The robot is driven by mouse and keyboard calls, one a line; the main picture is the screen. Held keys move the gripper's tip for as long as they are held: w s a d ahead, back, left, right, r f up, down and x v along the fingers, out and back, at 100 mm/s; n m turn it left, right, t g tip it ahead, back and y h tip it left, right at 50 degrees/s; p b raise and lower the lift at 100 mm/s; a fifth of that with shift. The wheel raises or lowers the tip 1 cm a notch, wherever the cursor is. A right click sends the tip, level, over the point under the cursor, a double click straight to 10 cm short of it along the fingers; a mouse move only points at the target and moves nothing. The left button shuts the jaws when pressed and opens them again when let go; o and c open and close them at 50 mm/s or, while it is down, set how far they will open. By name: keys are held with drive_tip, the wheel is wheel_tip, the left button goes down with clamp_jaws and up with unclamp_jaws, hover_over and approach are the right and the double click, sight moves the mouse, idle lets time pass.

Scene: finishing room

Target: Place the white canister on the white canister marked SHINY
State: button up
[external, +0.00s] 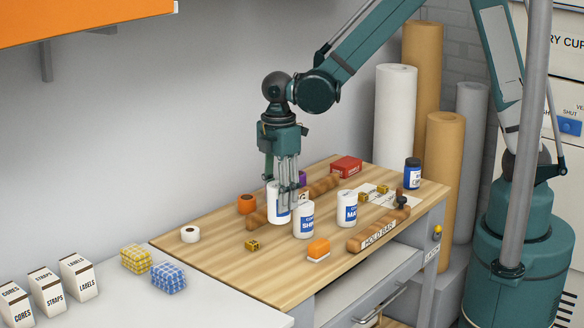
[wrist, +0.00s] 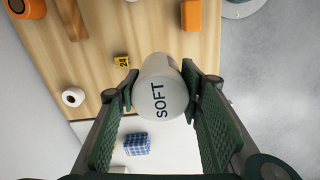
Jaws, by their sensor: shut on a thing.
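A white canister with a blue label (external: 278,204) is held between the fingers of my gripper (external: 286,190). In the wrist view, the held canister (wrist: 163,98) shows SOFT on its top, with a pad of my gripper (wrist: 160,85) on each side. My gripper is shut on it. In the external view the canister looks upright; its height above the table is hard to judge. The white canister marked SHINY (external: 304,219) stands upright just to the right and in front of it. I cannot make out the SHINY canister in the wrist view.
Another white canister (external: 347,205) stands to the right of SHINY. Wooden bars (external: 371,237), an orange-and-white block (external: 318,250), a yellow block (external: 252,245), an orange roll (external: 246,204) and a white roll (external: 190,234) lie around on the table.

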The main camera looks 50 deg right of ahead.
wheel_tip(320, 180, up, 8)
drive_tip(key=p, duration=0.6)
hover_over(304, 204)
drive_tip(key=shift+w+d+r, duration=0.1)
drive_tip(key=shift+w+r, duration=0.05)
drive_tip(key=shift+r, duration=0.05)
drive_tip(key=shift+f, duration=0.15)
drive_tip(key=shift+f, duration=2.8)
drive_tip(key=shift+f, duration=0.1)
drive_tip(key=shift+f, duration=2)
drive_tip(key=shift+f+b, duration=0.15)
drive_tip(key=shift+b, duration=0.2)
drive_tip(key=o, duration=1)
drive_tip(key=shift+o, duration=0.2)
